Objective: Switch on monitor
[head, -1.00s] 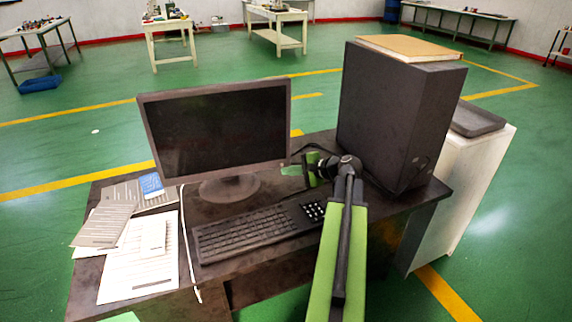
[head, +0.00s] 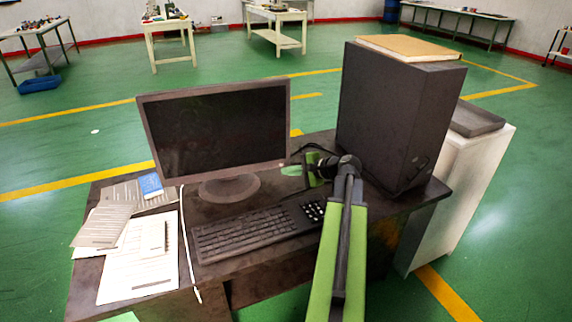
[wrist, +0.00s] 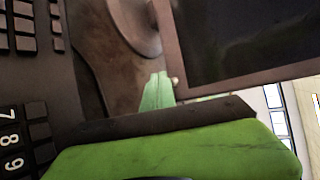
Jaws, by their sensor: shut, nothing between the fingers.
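The monitor (head: 215,130) stands on the dark desk with a black screen. In the wrist view its dark screen (wrist: 240,35) and brown frame fill the upper right. A small pale round button (wrist: 175,81) shows at the frame's lower corner. My gripper (head: 291,170) is shut and empty, by the monitor's lower right corner. In the wrist view its pale green fingertip (wrist: 157,92) is right beside the button. I cannot tell whether it touches. The monitor's round foot (wrist: 135,22) is just beyond.
The keyboard (head: 245,232) lies in front of the monitor, left of my arm. A black computer tower (head: 385,120) with a brown folder (head: 410,47) on top stands close on the right. Papers (head: 140,255) and a white cable (head: 187,245) lie on the left of the desk.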

